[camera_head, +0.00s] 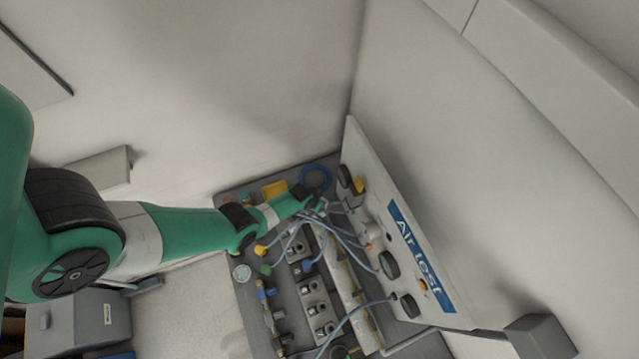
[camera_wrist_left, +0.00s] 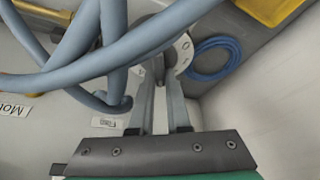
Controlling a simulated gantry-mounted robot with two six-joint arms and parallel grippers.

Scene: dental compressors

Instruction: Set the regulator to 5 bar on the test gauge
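My left gripper (camera_head: 318,207) reaches over the bench to the left face of the "Air test" panel (camera_head: 418,250). Black-rimmed round fittings (camera_head: 389,264) stand out from this panel, seen nearly edge-on; no gauge reading is legible. In the left wrist view, the gripper's two fingers (camera_wrist_left: 160,78) stand apart, with a dark grey part (camera_wrist_left: 158,68) at or just beyond their tips. I cannot tell whether they clamp it. A white curved plate with black marks (camera_wrist_left: 183,52) sits beside that part. Which part is the regulator is unclear. My right gripper is not in view.
Blue-grey hoses (camera_wrist_left: 110,65) cross close in front of the left fingers. A coiled blue hose (camera_wrist_left: 215,58) lies beyond them. The dark bench (camera_head: 246,300) carries several valve blocks and fittings. A yellow tray (camera_head: 273,189) stands at its back, near the wall.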

